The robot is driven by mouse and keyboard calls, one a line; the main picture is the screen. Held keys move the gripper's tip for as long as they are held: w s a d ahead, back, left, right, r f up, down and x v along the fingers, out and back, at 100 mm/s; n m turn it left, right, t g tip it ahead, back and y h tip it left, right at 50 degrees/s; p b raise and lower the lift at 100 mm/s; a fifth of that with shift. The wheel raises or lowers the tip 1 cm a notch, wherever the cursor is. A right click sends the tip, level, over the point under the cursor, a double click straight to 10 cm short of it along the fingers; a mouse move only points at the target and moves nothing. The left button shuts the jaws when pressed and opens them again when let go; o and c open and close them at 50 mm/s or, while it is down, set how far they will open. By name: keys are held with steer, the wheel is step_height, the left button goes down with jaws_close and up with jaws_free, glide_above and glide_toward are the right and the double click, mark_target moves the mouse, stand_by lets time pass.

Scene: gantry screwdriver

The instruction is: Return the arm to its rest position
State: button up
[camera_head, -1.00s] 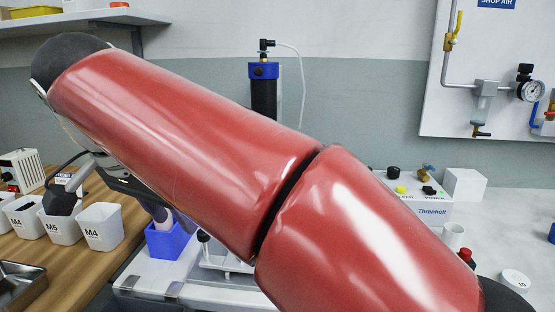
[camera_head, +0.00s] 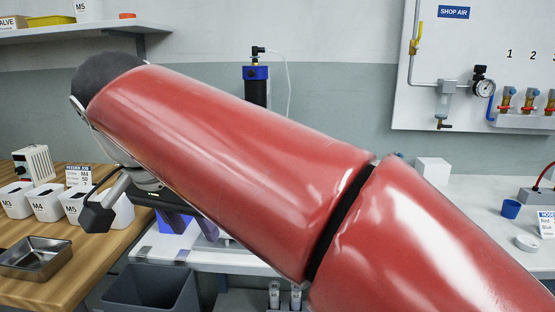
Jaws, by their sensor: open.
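My red arm crosses the head view from upper left to lower right and hides much of the bench behind it. Below its wrist at the left, my gripper (camera_head: 190,226) points down with two dark purple-grey fingers apart, partly hidden by the arm. No held thing shows between them. A dark grey block (camera_head: 96,216) on a bracket sticks out left of the wrist, in front of the bins. A blue holder (camera_head: 165,226) stands on the white bench just behind the fingers; its contents cannot be made out.
White labelled bins (camera_head: 43,206) and a metal tray (camera_head: 36,259) sit on the wooden bench at left. A grey tub (camera_head: 150,290) is below. A white block (camera_head: 433,171), blue cup (camera_head: 511,209) and white round piece (camera_head: 527,243) stand on the right bench.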

steer(key=d+f+n, duration=0.1)
steer(key=d+f, duration=0.3)
steer(key=d, duration=0.5)
steer(key=d+f+n, duration=0.1)
steer(key=d+f, duration=0.3)
steer(key=d, duration=0.4)
steer(key=s+d+f, duration=0.4)
steer(key=d+f, duration=0.1)
steer(key=f, duration=0.1)
steer(key=s+d+f+n+t+y, duration=0.1)
steer(key=s+d+f, duration=0.3)
steer(key=d+f, duration=0.1)
steer(key=shift+d+f+n+y, duration=0.3)
steer(key=shift+f, duration=0.4)
